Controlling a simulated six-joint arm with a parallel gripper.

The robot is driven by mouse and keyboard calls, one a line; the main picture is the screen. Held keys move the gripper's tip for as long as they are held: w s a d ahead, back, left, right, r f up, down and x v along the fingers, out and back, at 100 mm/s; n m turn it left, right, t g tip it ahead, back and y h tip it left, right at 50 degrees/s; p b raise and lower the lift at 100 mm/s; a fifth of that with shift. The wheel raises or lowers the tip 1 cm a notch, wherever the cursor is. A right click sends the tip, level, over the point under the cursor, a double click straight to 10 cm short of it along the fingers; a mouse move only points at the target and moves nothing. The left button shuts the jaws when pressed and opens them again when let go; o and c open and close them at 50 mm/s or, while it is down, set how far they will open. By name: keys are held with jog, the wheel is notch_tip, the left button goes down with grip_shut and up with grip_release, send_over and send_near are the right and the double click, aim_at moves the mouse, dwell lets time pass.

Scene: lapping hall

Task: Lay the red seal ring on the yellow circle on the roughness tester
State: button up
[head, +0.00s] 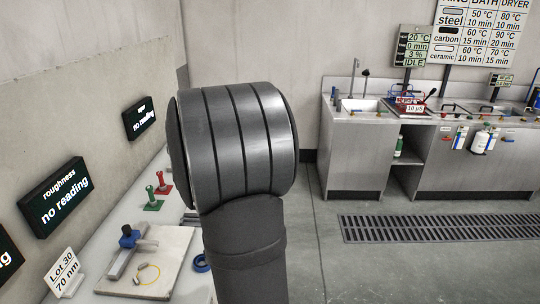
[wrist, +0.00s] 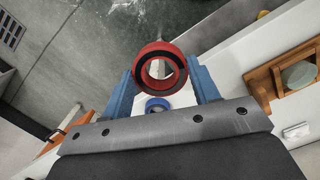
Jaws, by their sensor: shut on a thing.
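The red seal ring (wrist: 158,49) shows in the wrist view, between the two blue fingers of my gripper (wrist: 161,74). My gripper is shut on it, and its round opening faces the camera. In the head view my arm fills the middle and hides the gripper and the red ring. The roughness tester (head: 172,247) is a pale plate with a grey and blue probe arm (head: 128,241) at the lower left.
Red and green pegged pieces (head: 153,199) stand farther back on the bench. A "Lot 30, 70 nm" sign (head: 64,272) stands left. A wooden holder (wrist: 285,76) is right.

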jog(key=w+d+f+m+y, duration=0.1)
jog(key=w+d+f+m, duration=1.1)
jog(key=f+m, duration=0.1)
jog(key=shift+d+m+g, duration=0.3)
jog(key=shift+d+g, duration=0.05)
jog(key=shift+g, duration=0.05)
jog(key=shift+a, duration=0.1)
